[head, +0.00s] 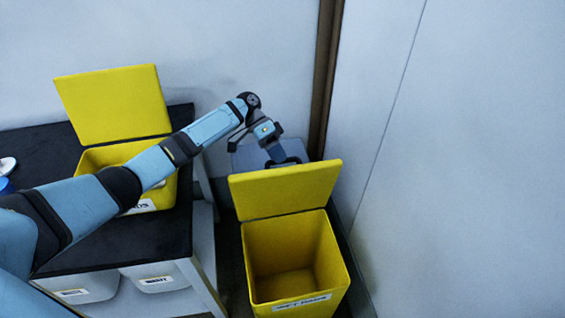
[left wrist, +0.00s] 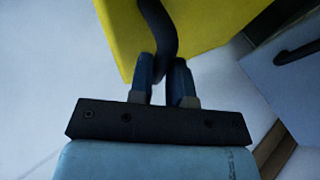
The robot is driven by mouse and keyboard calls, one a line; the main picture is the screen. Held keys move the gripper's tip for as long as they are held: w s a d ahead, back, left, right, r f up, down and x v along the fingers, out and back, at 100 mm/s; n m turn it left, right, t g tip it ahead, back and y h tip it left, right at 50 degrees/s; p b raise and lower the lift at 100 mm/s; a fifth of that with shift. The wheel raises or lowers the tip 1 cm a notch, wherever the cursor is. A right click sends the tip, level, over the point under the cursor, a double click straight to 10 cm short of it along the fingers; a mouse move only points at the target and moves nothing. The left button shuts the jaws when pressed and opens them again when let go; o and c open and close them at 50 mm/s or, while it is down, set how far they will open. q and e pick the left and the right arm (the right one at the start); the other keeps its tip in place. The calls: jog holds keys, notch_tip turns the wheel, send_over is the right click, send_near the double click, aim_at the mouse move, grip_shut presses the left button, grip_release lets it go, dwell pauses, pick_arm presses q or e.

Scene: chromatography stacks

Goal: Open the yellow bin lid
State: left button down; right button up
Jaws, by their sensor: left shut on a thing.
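A yellow bin (head: 335,262) stands on the floor right of the bench, open at the top and empty as far as I can see. Its yellow lid (head: 285,192) is raised and tilted up along the bin's back edge; the lid also shows in the left wrist view (left wrist: 205,22). My left gripper (head: 278,156) is behind the raised lid, at its top edge. In the left wrist view my left gripper (left wrist: 167,75) is shut on the lid's dark curved handle (left wrist: 158,25). My right gripper is in neither view.
A second yellow bin (head: 90,158) with its lid (head: 112,103) up stands on the black-topped bench (head: 130,243). Labelled pale bins (head: 160,280) sit beneath. A grey box (head: 245,158) is behind the floor bin. A pale wall (head: 470,160) closes the right.

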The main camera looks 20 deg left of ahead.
pick_arm(q)
jog(key=shift+w+a+f, duration=0.25)
jog(key=shift+a+f, duration=0.05)
jog(key=shift+f, duration=0.2)
jog(key=shift+w+a+f, duration=0.25)
jog(key=shift+f, duration=0.2)
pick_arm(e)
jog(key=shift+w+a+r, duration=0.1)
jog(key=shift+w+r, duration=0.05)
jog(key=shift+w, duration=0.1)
pick_arm(q)
jog(key=c, duration=1.4)
grip_release()
jog(key=o, duration=0.3)
jog(key=shift+w+f, duration=0.15)
jog(key=v, duration=1.4)
jog(key=shift+w, duration=0.15)
jog(key=shift+d, duration=0.1)
